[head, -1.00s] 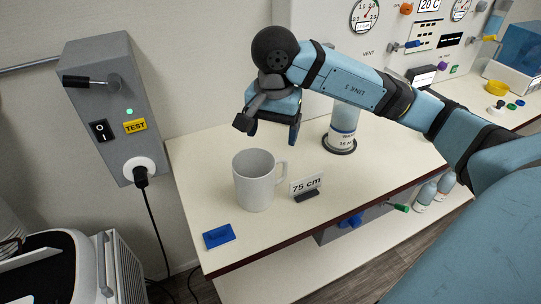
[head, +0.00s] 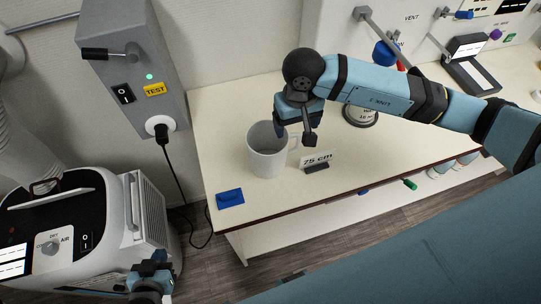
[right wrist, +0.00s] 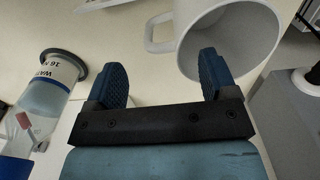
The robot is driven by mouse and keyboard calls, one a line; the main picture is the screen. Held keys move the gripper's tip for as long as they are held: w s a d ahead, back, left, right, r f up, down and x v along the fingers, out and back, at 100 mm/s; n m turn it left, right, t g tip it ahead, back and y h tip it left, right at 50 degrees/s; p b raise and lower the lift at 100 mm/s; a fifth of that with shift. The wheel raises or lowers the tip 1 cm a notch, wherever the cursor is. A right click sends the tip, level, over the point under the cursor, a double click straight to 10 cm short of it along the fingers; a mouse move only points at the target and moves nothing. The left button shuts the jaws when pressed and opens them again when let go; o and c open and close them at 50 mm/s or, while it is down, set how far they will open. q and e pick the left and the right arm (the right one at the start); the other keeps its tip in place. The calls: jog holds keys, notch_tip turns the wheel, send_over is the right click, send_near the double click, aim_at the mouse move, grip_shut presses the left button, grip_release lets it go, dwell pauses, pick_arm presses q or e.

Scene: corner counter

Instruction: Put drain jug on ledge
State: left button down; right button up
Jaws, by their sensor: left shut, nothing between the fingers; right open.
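The drain jug (head: 265,155), a pale grey mug-shaped vessel with a handle, stands upright on the cream counter. My right gripper (head: 296,136) is open above the jug's handle side, at its rim. In the right wrist view, the jug (right wrist: 235,45) lies beyond the right finger, which overlaps its rim. Its handle (right wrist: 153,35) shows beyond the gap between the fingertips (right wrist: 162,65); I cannot tell whether they touch it. My left gripper (head: 150,274) is shut and empty, low at the bottom left, far from the jug. I cannot tell which surface is the ledge.
A "75 cm" sign (head: 317,160) stands just right of the jug. A blue pad (head: 229,198) lies at the counter's front left. A labelled bottle (right wrist: 50,85) stands behind. A grey switch box (head: 130,70) is on the wall; a white machine (head: 75,235) stands at left.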

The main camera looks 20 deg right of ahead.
aim_at(294, 134)
jog(key=f, duration=0.4)
jog(key=f+b, duration=0.1)
jog(key=f, duration=0.1)
jog(key=shift+w+f, duration=0.3)
jog(key=shift+f, duration=0.1)
jog(key=shift+r, duration=0.1)
jog(key=c, duration=1.3)
jog(key=shift+o, duration=0.2)
jog(key=shift+r, duration=0.1)
